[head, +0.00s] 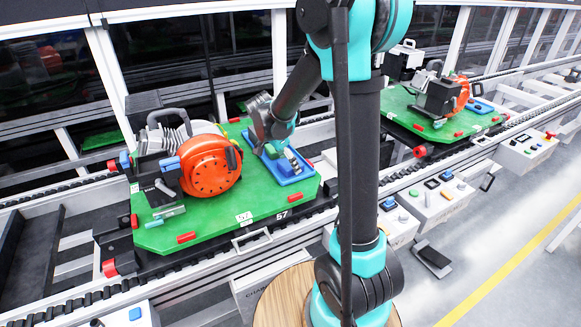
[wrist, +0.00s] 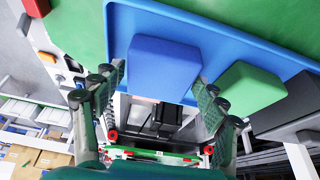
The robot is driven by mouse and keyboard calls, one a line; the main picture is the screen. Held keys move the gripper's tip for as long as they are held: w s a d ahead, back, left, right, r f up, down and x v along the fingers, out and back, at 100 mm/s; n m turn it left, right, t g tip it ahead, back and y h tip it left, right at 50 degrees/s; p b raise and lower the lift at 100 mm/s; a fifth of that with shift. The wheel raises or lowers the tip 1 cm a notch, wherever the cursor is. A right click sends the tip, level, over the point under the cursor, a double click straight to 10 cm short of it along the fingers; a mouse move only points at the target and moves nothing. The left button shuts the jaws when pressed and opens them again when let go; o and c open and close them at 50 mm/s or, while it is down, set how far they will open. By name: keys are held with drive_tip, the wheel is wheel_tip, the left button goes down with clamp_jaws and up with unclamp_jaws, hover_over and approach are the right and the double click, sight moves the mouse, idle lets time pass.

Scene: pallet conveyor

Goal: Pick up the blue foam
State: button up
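The blue foam (wrist: 165,68) is a rounded block on the blue tray (wrist: 215,30) in the wrist view. In the head view the tray (head: 297,177) lies on the near right part of the green pallet, and the foam is hard to make out there. My gripper (wrist: 162,88) points at the tray, with one finger on each side of the blue foam. The fingers are spread. A narrow gap shows at the left finger; whether the right finger touches the foam I cannot tell. In the head view my gripper (head: 278,150) is low over the tray.
A green foam block (wrist: 250,88) sits close beside my right finger, with a dark block (wrist: 288,118) beyond it. On the green pallet (head: 225,216) stands an orange and grey machine (head: 210,170) left of my gripper. A second loaded pallet (head: 440,128) is farther right on the conveyor.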

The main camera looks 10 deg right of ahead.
drive_tip(key=c, duration=0.5)
drive_tip(key=shift+r, duration=0.1)
drive_tip(key=shift+c, duration=0.2)
wheel_tip(320, 180, up, 25)
idle(0.6)
